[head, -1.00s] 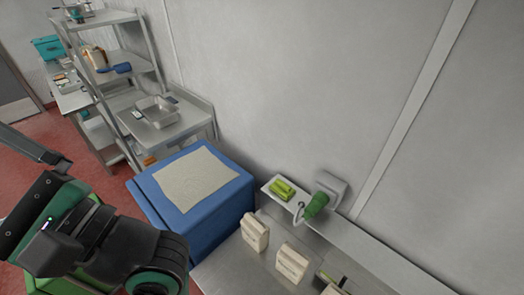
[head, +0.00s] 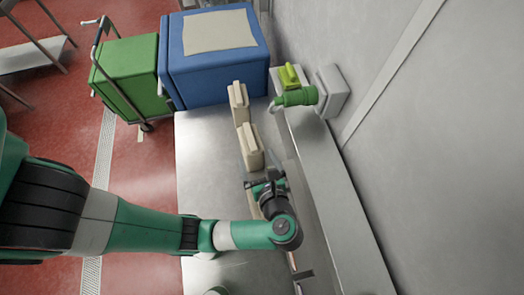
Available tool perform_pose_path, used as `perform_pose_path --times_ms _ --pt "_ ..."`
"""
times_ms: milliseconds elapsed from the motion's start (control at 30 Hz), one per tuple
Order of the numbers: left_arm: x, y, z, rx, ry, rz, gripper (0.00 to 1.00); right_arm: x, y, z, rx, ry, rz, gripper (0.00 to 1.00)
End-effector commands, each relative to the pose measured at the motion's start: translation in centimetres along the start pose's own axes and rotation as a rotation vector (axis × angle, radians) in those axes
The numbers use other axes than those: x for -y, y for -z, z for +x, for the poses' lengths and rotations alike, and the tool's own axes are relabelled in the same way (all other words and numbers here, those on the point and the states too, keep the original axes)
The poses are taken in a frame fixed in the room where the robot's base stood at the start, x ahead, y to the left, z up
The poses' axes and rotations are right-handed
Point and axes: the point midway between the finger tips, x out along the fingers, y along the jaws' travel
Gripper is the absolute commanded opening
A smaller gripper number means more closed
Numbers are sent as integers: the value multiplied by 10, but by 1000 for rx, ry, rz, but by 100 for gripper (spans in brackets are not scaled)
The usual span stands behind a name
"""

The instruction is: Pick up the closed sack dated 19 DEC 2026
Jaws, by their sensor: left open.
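Several small beige sacks stand in a row along the steel worktop (head: 207,170) in the head view. The far sack (head: 238,104) is nearest the blue bin, and a middle sack (head: 250,148) stands closer to me. Another beige sack (head: 252,205) is mostly hidden under my left gripper. No date can be read on any of them, so I cannot tell which is dated 19 DEC 2026. My left gripper (head: 263,180) is open, over the row just near of the middle sack. Whether it touches a sack is unclear. My right gripper is not in view.
A wall ledge (head: 330,190) runs right of the sacks, with a green plug (head: 296,96) at a grey socket (head: 332,90) and a lime-green item (head: 289,76). A blue bin (head: 216,80) and green cart (head: 133,75) stand beyond. The worktop's left side is clear.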

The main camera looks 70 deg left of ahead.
Motion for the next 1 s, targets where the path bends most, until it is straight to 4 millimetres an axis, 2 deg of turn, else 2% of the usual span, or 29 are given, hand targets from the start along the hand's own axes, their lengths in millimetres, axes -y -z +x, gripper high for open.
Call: perform_pose_path --times_ms 167,400,500,667,900,1000 --pt "1 -3 7 1 -1 -3 100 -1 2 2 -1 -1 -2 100" --pt "1 -3 52 0 -2 -5 100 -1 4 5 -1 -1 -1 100" --pt "1 -3 61 1 1 -6 100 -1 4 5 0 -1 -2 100" --pt "2 -3 65 0 3 -5 100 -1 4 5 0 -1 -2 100" --pt "1 -4 103 0 -2 -5 100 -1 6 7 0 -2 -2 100" --pt "2 -3 113 -1 1 -5 100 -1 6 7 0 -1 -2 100"
